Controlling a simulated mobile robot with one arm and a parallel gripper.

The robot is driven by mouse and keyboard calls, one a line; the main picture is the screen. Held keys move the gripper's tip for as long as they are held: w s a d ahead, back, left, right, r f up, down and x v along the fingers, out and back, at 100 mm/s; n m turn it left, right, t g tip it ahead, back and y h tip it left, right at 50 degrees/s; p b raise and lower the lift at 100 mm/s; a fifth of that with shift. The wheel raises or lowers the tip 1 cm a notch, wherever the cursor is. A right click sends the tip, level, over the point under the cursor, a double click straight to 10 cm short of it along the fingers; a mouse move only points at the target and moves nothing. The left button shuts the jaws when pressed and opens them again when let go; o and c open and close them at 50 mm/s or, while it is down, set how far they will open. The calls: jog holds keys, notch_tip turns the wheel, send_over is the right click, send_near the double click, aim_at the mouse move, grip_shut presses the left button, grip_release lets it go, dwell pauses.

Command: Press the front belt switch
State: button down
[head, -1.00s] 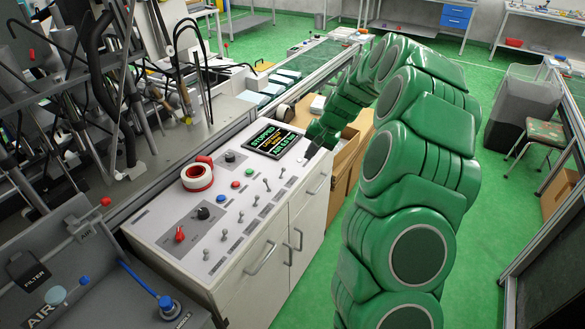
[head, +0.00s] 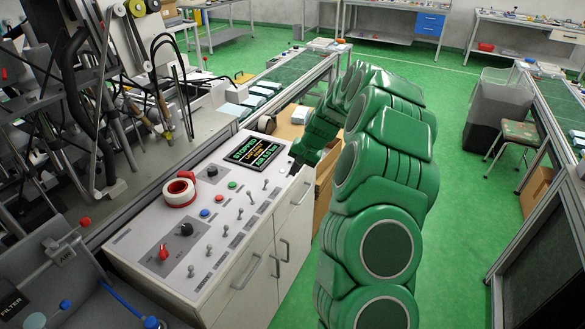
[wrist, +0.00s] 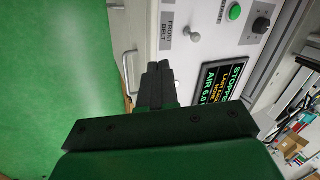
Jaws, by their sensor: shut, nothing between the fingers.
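The front belt switch (head: 265,184) is a small metal toggle on the light grey control panel, closest of its row to the display. In the wrist view its pale round tip (wrist: 195,37) shows beside the "FRONT BELT" label (wrist: 167,30). My gripper (head: 292,168) is at the panel's right edge, beside the display (head: 252,150), which reads "STOPPED". In the wrist view my gripper's dark fingers (wrist: 158,72) are together and empty. They point toward the cabinet edge near the label, apart from the switch tip.
A cardboard box (head: 326,180) stands beyond the cabinet. Green floor to the right is open up to another bench.

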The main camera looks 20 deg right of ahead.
aim_at(266, 183)
jog(key=w+a+f, duration=0.1)
jog(key=f, duration=0.1)
jog(key=w+a+f, duration=0.1)
jog(key=a+f, duration=0.1)
jog(key=w+a+f, duration=0.1)
jog(key=f, duration=0.1)
jog(key=shift+w+a+f, duration=0.15)
jog(key=shift+a, duration=0.25)
jog(key=shift+w+a, duration=0.35)
jog(key=shift+a, duration=0.15)
jog(key=shift+w+a+r+g+h, duration=0.3)
jog(key=shift+r+g+h, duration=0.15)
jog(key=shift+g+h, duration=0.05)
dwell(0.4)
jog(key=shift+w+a+r+g+h, duration=0.25)
jog(key=shift+w+a+g+h, duration=0.2)
jog(key=shift+g+h, duration=0.25)
jog(key=shift+w+a+g+h, duration=0.25)
jog(key=shift+a+g+h, duration=0.05)
jog(key=shift+g+h, duration=0.2)
jog(key=shift+r, duration=0.2)
jog(key=shift+s+r, duration=0.1)
jog(key=shift+r, duration=0.65)
